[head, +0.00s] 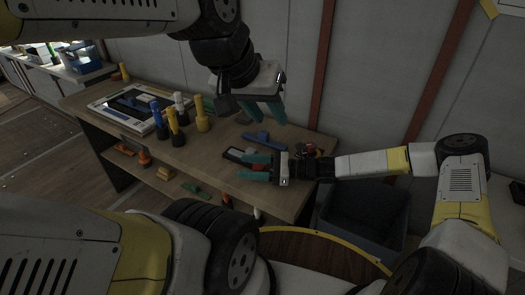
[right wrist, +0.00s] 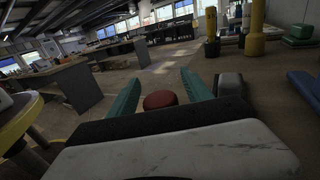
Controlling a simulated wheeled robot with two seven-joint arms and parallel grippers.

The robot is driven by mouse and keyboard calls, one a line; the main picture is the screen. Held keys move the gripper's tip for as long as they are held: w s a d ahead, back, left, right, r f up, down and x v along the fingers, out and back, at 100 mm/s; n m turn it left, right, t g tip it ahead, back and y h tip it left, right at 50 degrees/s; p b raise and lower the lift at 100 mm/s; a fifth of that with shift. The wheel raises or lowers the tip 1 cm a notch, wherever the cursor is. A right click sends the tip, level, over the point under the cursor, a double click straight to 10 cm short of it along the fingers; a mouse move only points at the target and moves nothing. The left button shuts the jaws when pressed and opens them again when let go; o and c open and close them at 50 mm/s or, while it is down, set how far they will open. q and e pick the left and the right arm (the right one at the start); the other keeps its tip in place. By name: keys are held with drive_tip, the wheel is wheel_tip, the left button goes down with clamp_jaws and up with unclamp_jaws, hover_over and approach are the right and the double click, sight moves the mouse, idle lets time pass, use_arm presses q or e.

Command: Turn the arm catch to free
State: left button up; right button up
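I cannot make out for certain which part is the arm catch. My right gripper (head: 255,167) is low over the right end of the workbench (head: 218,165), pointing left, with its teal fingers apart. In the right wrist view, a round dull-red knob (right wrist: 160,100) shows between the spread fingers, with gaps on both sides. In the head view, a small red part (head: 311,149) sits behind the right gripper's body, partly hidden. My left gripper (head: 263,111) hangs above the back of the bench, pointing down, its fingers apart and empty.
A blue piece (head: 258,137) and a dark, light-edged tray (head: 234,154) lie near the right gripper. Several upright blue, white and yellow pegs, including a yellow one (head: 202,115), stand mid-bench beside a framed board (head: 126,107). A dark bin (head: 362,215) stands right of the bench.

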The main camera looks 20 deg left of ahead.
drive_tip(key=v, duration=0.7)
drive_tip(key=shift+d, duration=0.4)
